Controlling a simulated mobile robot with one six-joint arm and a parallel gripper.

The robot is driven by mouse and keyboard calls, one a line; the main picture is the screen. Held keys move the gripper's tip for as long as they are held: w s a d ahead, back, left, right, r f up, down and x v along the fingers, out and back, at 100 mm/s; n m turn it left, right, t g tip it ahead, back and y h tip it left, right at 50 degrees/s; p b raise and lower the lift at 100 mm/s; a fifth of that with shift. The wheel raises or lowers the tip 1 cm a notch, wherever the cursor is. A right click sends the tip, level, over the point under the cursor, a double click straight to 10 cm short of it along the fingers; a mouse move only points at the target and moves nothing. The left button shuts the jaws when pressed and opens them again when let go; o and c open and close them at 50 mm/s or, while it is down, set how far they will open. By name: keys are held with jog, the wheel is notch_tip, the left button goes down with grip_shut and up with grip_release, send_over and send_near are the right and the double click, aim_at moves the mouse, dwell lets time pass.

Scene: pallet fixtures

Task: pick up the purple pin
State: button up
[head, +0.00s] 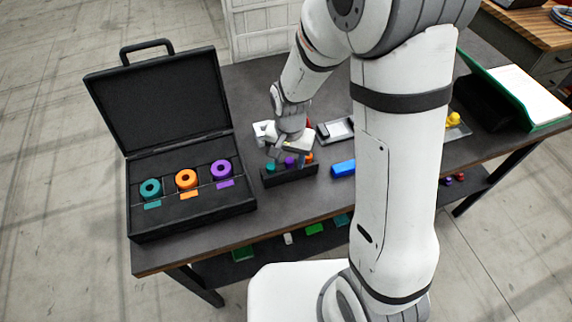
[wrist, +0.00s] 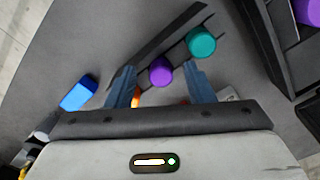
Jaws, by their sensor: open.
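The purple pin (head: 290,161) stands in a dark holder (head: 290,176) on the table, between a teal pin (head: 271,167) and an orange pin (head: 309,157). In the wrist view the purple pin (wrist: 161,72) shows its round top between my two fingers, a little beyond their tips. The teal pin (wrist: 201,42) is farther off to the upper right. The orange pin (wrist: 136,97) is partly hidden by the left finger. My gripper (wrist: 162,80) is open and empty, above the holder. In the head view my gripper (head: 286,149) partly covers the pins.
An open black case (head: 190,222) on the left holds teal, orange and purple rings (head: 222,170). A blue block (head: 343,169) lies right of the holder. A grey tray (head: 335,131) is behind it. My arm hides part of the table's right side.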

grip_shut()
dwell(0.4)
